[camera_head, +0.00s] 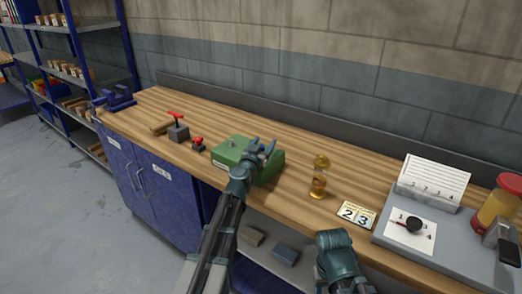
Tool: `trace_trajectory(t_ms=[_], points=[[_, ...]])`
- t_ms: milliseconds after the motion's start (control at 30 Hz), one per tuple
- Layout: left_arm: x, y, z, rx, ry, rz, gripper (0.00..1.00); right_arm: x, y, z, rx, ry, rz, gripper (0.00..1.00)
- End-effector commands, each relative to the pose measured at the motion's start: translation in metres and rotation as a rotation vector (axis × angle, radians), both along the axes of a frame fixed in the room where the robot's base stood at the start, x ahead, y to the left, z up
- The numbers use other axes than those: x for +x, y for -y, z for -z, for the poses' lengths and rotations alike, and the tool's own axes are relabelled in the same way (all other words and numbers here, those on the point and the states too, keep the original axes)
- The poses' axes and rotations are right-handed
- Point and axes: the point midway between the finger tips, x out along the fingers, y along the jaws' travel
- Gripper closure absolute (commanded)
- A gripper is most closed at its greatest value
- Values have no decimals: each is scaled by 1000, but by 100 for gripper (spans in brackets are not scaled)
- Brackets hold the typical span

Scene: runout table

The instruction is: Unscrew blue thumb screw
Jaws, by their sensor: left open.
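A green box (232,150) sits on the wooden workbench near the middle of the view, with a small grey knob on its top left. My left gripper (264,147) reaches over the top of the green box, with its fingertips apart. Something bluish shows at the fingertips, but I cannot tell a blue thumb screw from the finger parts there. Part of the box top is hidden behind the gripper. My right arm's end (336,255) is at the bottom, in front of the bench edge; its fingers are not clearly seen.
Left along the bench (310,152) are a red-handled valve (177,130), a small red knob piece (198,144) and a blue vise (118,97). A wall stands behind.

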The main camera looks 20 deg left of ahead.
Motion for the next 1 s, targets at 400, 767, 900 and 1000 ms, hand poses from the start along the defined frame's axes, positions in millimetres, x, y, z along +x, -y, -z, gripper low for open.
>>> trace_trajectory(t_ms=[400,767,900,1000], points=[[-1,0,0,0,0,0,86,0,0,0,0,0,0,50],[-1,0,0,0,0,0,100,0,0,0,0,0,0,50],[-1,0,-1,0,0,0,100,0,0,-1,0,0,0,50],[-1,-1,-5,0,0,0,100,0,0,-5,0,0,0,50]])
